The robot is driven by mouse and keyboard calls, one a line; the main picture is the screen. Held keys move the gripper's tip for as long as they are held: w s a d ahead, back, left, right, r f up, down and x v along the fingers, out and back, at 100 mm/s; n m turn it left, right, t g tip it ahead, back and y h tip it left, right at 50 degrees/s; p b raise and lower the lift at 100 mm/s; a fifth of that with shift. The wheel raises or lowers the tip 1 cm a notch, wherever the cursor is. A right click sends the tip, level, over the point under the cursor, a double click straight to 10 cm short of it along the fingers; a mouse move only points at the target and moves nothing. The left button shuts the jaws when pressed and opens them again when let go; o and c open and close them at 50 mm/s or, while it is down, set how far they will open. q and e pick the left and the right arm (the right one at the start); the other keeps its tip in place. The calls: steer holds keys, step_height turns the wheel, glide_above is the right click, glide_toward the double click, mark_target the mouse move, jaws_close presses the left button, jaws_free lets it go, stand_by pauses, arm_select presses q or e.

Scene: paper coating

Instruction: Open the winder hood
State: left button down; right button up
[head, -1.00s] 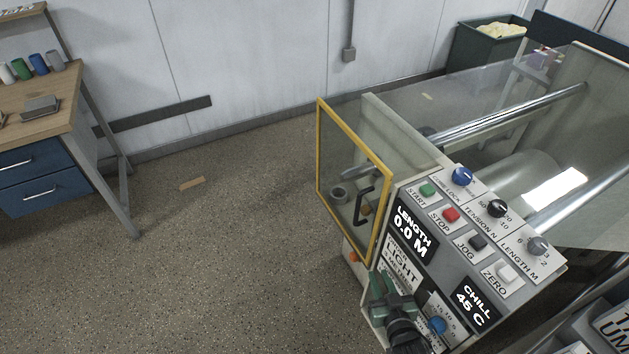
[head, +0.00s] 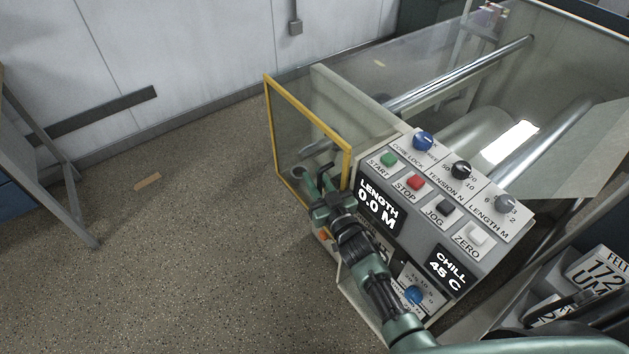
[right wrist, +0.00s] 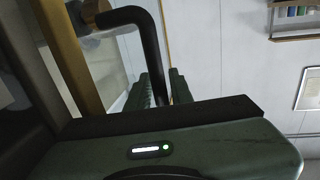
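The winder hood (head: 297,120) is a clear panel in a yellow frame, standing at the left end of the winder. Its black bar handle (head: 324,168) is on the side towards me, and shows large in the right wrist view (right wrist: 152,45). My right gripper (head: 328,184) is at the handle, its green fingers apart on either side of it. In the right wrist view the fingers (right wrist: 163,88) reach past the handle's lower part, which hides some of the gap. Whether they touch it is unclear. My left gripper is not in view.
The control panel (head: 408,231), with buttons and knobs, lies right beside and below my right arm. A clear cover and metal rollers (head: 462,75) are behind it. Grey bins (head: 597,272) stand at the lower right.

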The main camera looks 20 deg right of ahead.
jaws_close()
stand_by(1.5)
